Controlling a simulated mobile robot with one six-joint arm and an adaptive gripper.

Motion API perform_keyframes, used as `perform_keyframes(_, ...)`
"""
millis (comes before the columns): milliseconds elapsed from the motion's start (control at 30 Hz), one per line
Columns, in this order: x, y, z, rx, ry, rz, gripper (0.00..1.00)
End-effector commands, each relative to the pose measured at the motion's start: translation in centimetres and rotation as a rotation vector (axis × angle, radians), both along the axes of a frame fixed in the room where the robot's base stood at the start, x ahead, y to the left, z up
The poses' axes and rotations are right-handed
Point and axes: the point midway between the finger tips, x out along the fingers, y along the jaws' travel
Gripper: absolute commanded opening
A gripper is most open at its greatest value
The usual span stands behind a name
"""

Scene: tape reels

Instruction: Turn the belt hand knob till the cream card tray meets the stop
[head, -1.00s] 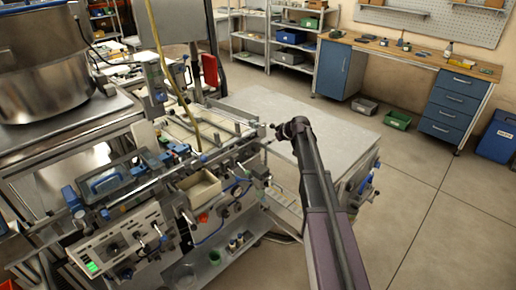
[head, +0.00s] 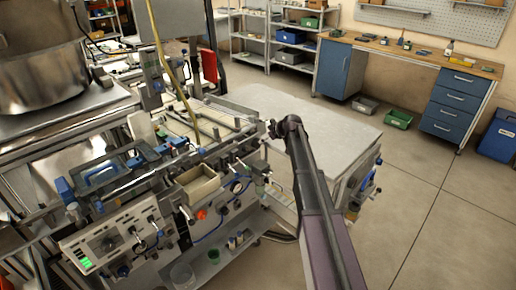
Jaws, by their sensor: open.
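A cream open-topped tray (head: 198,185) sits at the front of the machine, left of my arm; I cannot confirm that it is the card tray. Several small knobs and levers line the machine's front rail, and I cannot single out the belt hand knob or the stop. My gripper (head: 272,129) is seen small at the far end of my arm. It is open, beside the right end of the machine's rail and near the pale table. No held object shows, and its fingertips are hard to make out. Contact with a knob cannot be told.
A pale flat-topped table (head: 300,112) stands behind and right of my gripper. A steel pot (head: 45,70) stands at the left. A control panel (head: 108,245) with a green light is at lower left. Green (head: 398,119) and grey bins lie on the floor. Open floor fills the right.

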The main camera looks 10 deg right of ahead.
Motion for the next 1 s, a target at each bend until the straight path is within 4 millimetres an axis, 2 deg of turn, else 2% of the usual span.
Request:
perform_keyframes(33,0.5,0.2,-0.8,0.000,0.000,0.000,1.00)
perform_keyframes(600,4.0,2.6,-5.0,-0.001,0.000,-0.001,1.00)
perform_keyframes(1000,4.9,3.4,-6.0,0.000,0.000,0.000,1.00)
